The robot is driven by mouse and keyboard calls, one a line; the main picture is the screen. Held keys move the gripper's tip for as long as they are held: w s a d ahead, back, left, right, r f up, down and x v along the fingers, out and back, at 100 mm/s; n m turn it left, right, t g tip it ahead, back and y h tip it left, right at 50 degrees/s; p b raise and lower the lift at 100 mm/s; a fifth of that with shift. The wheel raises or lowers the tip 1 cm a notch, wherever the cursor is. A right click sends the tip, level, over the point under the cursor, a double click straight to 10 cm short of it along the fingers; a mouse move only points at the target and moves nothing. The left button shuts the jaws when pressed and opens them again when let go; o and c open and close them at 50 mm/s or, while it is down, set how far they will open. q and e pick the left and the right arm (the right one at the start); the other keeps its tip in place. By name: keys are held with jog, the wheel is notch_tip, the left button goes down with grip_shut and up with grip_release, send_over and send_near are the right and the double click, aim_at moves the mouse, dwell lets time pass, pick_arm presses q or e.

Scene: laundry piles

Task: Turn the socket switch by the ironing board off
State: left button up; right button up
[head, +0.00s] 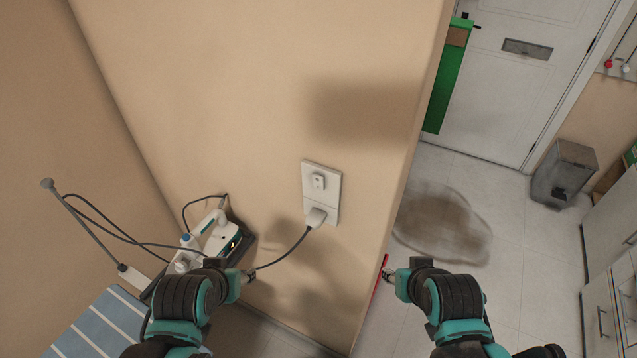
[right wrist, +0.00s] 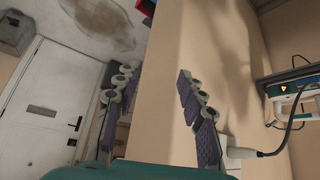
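A white wall socket plate (head: 334,203) is on the beige wall in the head view. Its upper part carries a small raised switch (head: 318,181); a white plug (head: 316,217) with a dark cable sits in its lower part. The blue-striped ironing board (head: 95,325) is at the lower left. My right gripper (head: 388,275) is below and right of the socket, near the wall's corner. The right wrist view shows its fingers (right wrist: 155,105) spread and empty, with the plug (right wrist: 240,155) beyond one finger. My left gripper (head: 249,276) is below and left of the socket; its fingers are unclear.
A white iron (head: 218,236) stands on a dark rest by the board, with cables and a grey rod (head: 85,228) beside it. The wall ends at a corner on the right. Beyond are open floor (head: 510,250), a grey bin (head: 565,172) and a white door (head: 510,90).

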grip_shut()
dwell(1.3)
